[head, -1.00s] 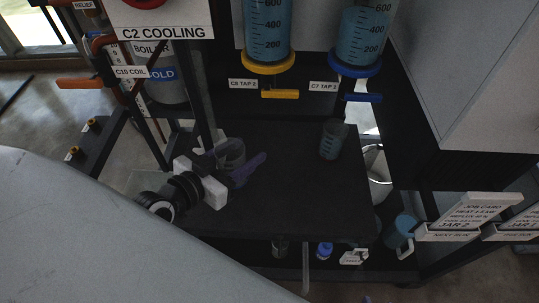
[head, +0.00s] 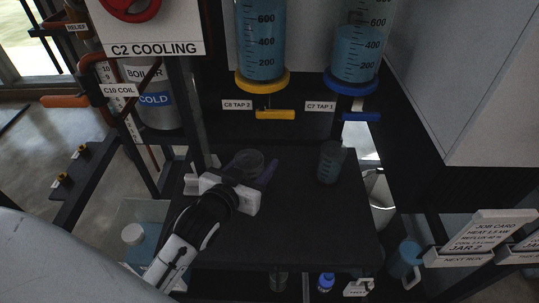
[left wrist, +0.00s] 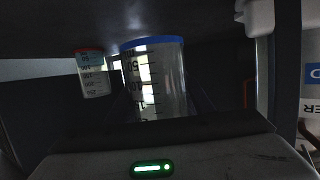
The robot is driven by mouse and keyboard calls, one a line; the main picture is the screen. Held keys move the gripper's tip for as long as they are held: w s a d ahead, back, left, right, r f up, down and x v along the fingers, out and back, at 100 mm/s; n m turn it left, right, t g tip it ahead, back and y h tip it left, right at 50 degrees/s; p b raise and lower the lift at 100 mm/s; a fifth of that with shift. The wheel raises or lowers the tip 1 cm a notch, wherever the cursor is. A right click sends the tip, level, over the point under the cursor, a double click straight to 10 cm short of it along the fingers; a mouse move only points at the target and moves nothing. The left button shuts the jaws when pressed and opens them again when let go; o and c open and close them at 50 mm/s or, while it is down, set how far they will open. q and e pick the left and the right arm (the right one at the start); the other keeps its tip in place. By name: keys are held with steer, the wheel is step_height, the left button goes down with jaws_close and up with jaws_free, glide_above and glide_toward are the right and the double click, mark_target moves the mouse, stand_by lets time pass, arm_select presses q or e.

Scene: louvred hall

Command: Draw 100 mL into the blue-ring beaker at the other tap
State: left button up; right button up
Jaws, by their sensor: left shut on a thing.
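My left gripper (head: 250,174) is shut on the clear blue-ring beaker (head: 248,161), with a dark finger on either side of it. In the left wrist view the beaker's blue rim and dark scale marks (left wrist: 155,75) show upright between the fingers; I see no clear liquid level. It is over the dark bench, left of and nearer to me than the yellow handle of tap 2 (head: 275,114). The blue handle of tap 1 (head: 361,117) is further right. Tap 2's cylinder (head: 260,45) and tap 1's cylinder (head: 357,55) hold blue liquid. My right gripper is out of view.
Another beaker (head: 331,163) stands on the dark bench (head: 300,225) below tap 1; a red-rimmed beaker (left wrist: 92,72) shows in the left wrist view. A dark post (head: 192,110) rises left of the held beaker. A job card (head: 482,234) is at right. The bench front is clear.

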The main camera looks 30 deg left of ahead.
mark_target(250, 175)
arm_select(q)
steer(key=w, duration=0.7)
steer(key=shift+w+a+b, duration=0.2)
steer(key=shift+w+b, duration=0.1)
step_height(250, 175, down, 4)
steer(key=shift+r+b, duration=0.15)
steer(key=shift+b, duration=0.5)
steer(key=o, duration=1)
steer(key=shift+o, duration=0.2)
steer(key=shift+r, duration=0.1)
steer(key=p+v, duration=0.2)
steer(key=v, duration=1)
